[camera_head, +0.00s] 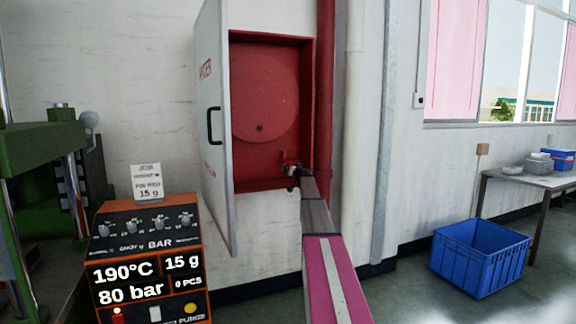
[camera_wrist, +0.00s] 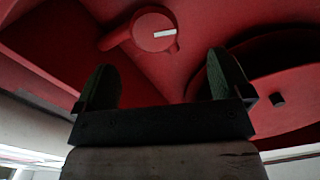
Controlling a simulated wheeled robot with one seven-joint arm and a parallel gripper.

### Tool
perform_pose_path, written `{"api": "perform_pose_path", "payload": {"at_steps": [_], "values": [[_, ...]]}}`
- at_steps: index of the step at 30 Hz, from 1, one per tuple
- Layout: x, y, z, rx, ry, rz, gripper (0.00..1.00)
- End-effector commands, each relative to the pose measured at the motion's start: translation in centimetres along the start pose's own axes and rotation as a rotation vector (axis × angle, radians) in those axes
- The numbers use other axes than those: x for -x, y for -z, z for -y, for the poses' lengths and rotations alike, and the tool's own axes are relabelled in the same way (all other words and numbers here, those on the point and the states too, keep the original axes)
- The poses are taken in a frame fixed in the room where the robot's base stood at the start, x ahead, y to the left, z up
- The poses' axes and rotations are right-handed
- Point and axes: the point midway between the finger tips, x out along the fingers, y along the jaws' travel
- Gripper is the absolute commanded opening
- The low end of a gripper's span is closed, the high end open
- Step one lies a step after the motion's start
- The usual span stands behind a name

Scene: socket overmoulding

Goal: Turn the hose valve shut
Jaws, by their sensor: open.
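The hose valve is a red round knob with a white bar on its face. In the wrist view the valve (camera_wrist: 155,30) lies beyond my fingertips, between them in the picture. Its white bar runs nearly level across the view, and a lever-like part reaches left. My gripper (camera_wrist: 163,80) is open, with two dark fingers apart and nothing between them. In the head view my gripper (camera_head: 291,174) is at the lower right of the red hose cabinet (camera_head: 262,186), just in front of the valve (camera_head: 290,156), which it partly hides. I cannot tell whether they touch.
The cabinet's white door (camera_head: 214,130) stands open to the left of my arm. A red hose reel (camera_head: 265,95) fills the cabinet. An orange control box (camera_head: 150,245) stands at front left, and a blue crate (camera_head: 480,258) lies on the floor at right.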

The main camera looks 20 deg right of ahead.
Motion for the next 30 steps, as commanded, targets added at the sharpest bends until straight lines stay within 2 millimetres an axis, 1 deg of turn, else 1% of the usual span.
{"api": "perform_pose_path", "payload": {"at_steps": [1,3,8,14,21,24,27,30], "values": [[-0.4,0.7,-0.6,-0.001,-0.007,-0.011,0.96],[-0.6,1.0,-0.8,-0.002,-0.011,-0.018,0.96],[-1.4,1.1,-0.8,-0.002,-0.011,-0.018,0.96],[-4.2,1.1,-0.8,-0.002,-0.010,-0.017,0.96],[-8.5,1.1,-0.9,-0.002,-0.010,-0.017,0.96],[-10.0,1.2,-0.9,-0.002,-0.010,-0.016,0.96],[-10.8,1.1,-0.8,-0.002,-0.010,-0.016,0.96],[-11.2,1.1,-0.8,-0.002,-0.010,-0.016,0.96]]}}
